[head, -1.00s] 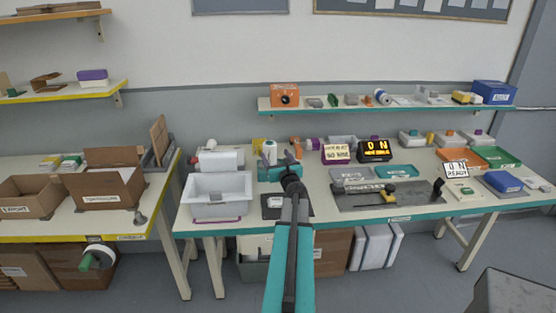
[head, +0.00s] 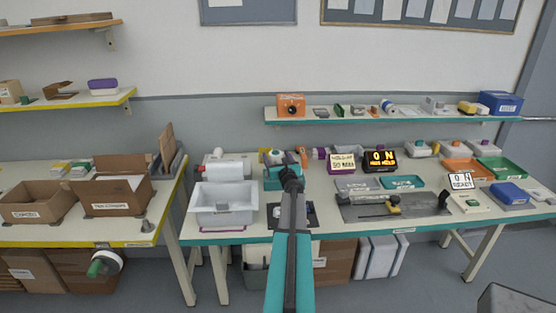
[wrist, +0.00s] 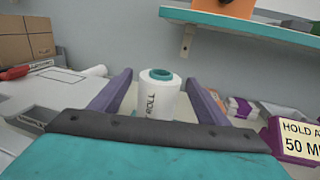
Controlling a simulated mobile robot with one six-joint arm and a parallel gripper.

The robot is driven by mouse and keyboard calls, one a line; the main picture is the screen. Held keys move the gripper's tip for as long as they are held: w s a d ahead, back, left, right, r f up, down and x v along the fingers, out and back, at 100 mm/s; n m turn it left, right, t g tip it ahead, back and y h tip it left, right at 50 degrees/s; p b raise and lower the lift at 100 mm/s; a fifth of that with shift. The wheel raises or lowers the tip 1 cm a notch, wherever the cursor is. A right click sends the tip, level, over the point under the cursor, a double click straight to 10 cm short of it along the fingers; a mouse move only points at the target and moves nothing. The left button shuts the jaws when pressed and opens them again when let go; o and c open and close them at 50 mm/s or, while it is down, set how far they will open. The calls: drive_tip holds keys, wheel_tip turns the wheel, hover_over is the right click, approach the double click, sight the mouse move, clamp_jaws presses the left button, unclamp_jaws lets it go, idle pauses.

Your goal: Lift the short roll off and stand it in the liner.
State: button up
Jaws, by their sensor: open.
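A white roll with a teal core and dark lettering (wrist: 158,97) stands upright in the wrist view. In the head view its place is largely hidden behind the end of my arm. My gripper (wrist: 159,77) is open, with one purple-grey finger on each side of the roll. Gaps show between the fingers and the roll, and its lower end is hidden by the gripper body. In the head view my gripper (head: 290,173) is over the back of the teal-edged table. A pale open bin (head: 224,219), possibly the one with the liner, stands left of it.
A white cylinder (head: 223,170) lies behind the bin. To the right stand a lit sign (head: 380,160), a cream sign (head: 341,163) and teal and grey trays. A teal-edged shelf (head: 420,115) hangs above the table's back.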

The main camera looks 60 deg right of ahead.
drive_tip(key=shift+w+d, duration=0.3)
drive_tip(key=c, duration=1.2)
drive_tip(key=shift+r, duration=0.35)
drive_tip(key=shift+c, duration=0.2)
drive_tip(key=shift+w, duration=0.1)
drive_tip(key=shift+b, duration=0.4)
idle(0.8)
drive_tip(key=shift+r, duration=0.15)
